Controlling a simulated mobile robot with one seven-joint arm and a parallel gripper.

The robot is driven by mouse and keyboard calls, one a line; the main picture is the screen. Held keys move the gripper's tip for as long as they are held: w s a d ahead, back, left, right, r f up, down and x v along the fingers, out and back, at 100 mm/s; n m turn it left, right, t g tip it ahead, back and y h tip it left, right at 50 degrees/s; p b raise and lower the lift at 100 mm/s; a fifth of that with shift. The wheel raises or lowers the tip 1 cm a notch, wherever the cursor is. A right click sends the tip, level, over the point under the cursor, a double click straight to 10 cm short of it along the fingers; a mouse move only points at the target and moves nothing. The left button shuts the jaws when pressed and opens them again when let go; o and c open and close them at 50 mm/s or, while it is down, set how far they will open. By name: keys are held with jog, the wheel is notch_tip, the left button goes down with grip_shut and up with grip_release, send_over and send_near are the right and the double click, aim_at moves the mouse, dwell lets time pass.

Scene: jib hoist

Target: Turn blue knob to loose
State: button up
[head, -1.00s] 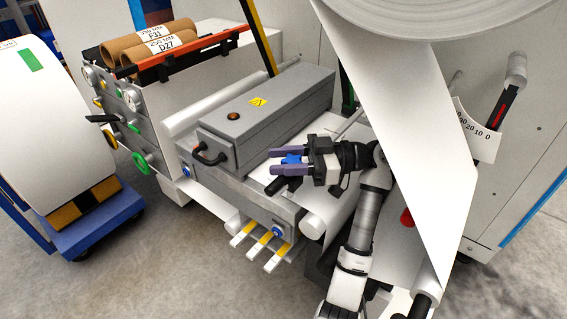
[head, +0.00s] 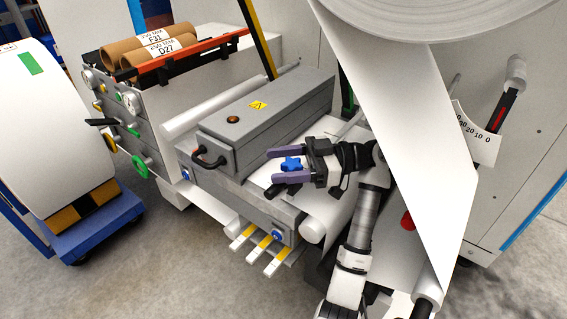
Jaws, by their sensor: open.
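The blue knob (head: 291,164) is a small star-shaped knob in the middle of the head view. It sits on the near side of the white web, to the right of the grey box. My gripper (head: 281,166) comes from the right, its purple fingers spread open. The knob shows between the two fingers, one on the far side and one on the near side. I cannot tell whether a finger touches it. A black part (head: 275,189) shows just below the near finger.
A grey box (head: 262,118) with a black handle stands left of my gripper. White paper (head: 400,140) hangs from a large roll (head: 430,15) on the right. Yellow-and-white bars (head: 260,247) stick out below. A blue cart (head: 95,230) stands at left; grey floor is open in front.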

jog(key=shift+d, duration=0.1)
jog(key=w+d+b, duration=0.1)
jog(key=d+b, duration=0.2)
jog(key=d, duration=0.4)
jog(key=shift+w, duration=0.15)
jog(key=shift+d, duration=0.1)
